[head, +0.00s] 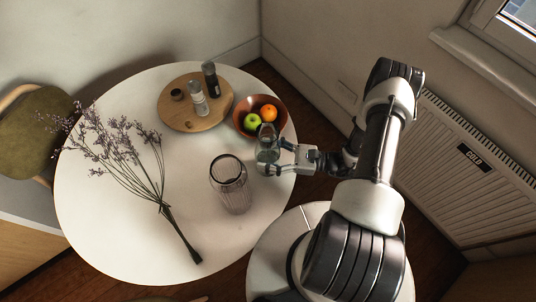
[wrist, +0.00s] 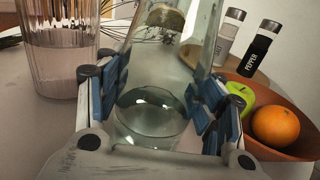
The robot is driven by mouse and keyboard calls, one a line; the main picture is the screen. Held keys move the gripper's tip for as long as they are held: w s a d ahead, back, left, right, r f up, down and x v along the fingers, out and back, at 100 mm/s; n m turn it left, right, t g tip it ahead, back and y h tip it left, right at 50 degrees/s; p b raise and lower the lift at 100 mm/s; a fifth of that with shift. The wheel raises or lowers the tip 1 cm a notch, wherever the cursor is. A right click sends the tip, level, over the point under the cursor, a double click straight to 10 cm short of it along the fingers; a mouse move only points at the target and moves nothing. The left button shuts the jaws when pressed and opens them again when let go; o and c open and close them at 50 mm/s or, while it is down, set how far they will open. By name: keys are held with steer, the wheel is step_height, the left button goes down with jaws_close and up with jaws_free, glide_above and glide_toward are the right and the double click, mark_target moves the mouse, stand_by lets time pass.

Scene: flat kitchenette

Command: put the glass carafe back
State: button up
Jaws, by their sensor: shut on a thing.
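The clear glass carafe (head: 267,143) is upright at the right side of the round white table (head: 115,240), just in front of the fruit bowl. My gripper (head: 273,158) reaches in from the right and is shut on it. In the wrist view the carafe (wrist: 158,110) stands between the blue finger pads, one on each side. A curved line near its bottom may be liquid or the thick glass base. I cannot tell whether its base touches the table.
A ribbed glass vase (head: 231,185) stands left of the carafe. The brown bowl (head: 283,118) holds a green apple (head: 252,121) and an orange (head: 268,113). A round wooden board (head: 180,118) carries shakers. Dried flowers (head: 160,195) lie at left.

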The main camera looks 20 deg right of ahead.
steer(key=shift+r, duration=0.15)
steer(key=o, duration=1.8)
steer(key=shift+f, duration=0.2)
